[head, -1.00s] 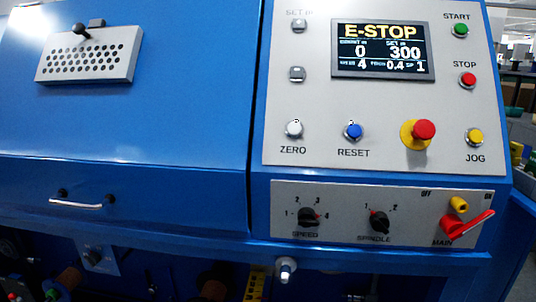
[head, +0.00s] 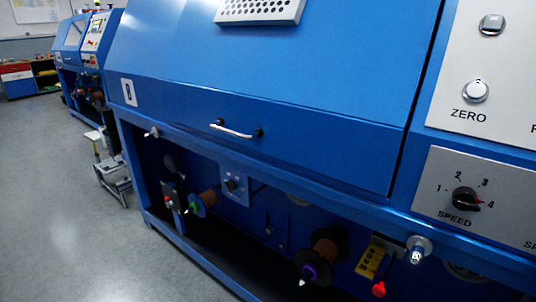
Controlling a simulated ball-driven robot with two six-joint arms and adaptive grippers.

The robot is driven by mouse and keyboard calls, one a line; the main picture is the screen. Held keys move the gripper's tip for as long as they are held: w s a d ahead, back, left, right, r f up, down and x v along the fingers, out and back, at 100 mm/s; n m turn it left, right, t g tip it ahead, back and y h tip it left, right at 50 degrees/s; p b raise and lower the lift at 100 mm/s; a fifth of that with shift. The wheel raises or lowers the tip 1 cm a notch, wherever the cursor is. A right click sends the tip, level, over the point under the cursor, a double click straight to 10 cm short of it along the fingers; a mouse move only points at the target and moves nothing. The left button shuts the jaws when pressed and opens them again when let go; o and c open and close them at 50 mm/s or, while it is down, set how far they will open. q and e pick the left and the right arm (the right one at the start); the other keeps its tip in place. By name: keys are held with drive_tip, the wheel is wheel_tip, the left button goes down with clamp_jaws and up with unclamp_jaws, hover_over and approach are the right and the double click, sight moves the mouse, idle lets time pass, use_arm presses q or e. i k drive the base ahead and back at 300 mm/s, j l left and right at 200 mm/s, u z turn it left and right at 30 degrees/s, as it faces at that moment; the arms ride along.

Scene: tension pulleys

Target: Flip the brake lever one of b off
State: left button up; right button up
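Machine B (head: 270,95) is a large blue machine with a white B plate (head: 129,92) at its left end. In its open lower bay, a small grey plate with a red part (head: 171,197) sits at the left, beside a brown spool with a green hub (head: 207,199). A red knob (head: 379,289) shows below a yellow labelled strip (head: 370,259), right of a brown spool with a purple hub (head: 322,258). I cannot tell which of these red parts is brake lever one, or its position. Neither of my grippers is in view.
A small dial panel (head: 234,184) sits between the spools. The control panel (head: 485,75) and speed dial (head: 466,198) are at right. A low metal stand (head: 115,177) is left of the machine. Grey floor (head: 70,215) is open at left; another blue machine (head: 85,50) stands behind.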

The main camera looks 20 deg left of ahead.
sight(169, 203)
drive_tip(key=u, duration=1.55)
drive_tip(key=i+j, duration=0.3)
drive_tip(key=i, duration=0.25)
drive_tip(key=i+j+z, duration=0.15)
drive_tip(key=i+j, duration=0.15)
drive_tip(key=i, duration=0.3)
drive_tip(key=i+j, duration=0.4)
drive_tip(key=i, duration=0.15)
drive_tip(key=i+j+z, duration=0.1)
drive_tip(key=i+j, duration=0.25)
drive_tip(key=i, duration=0.2)
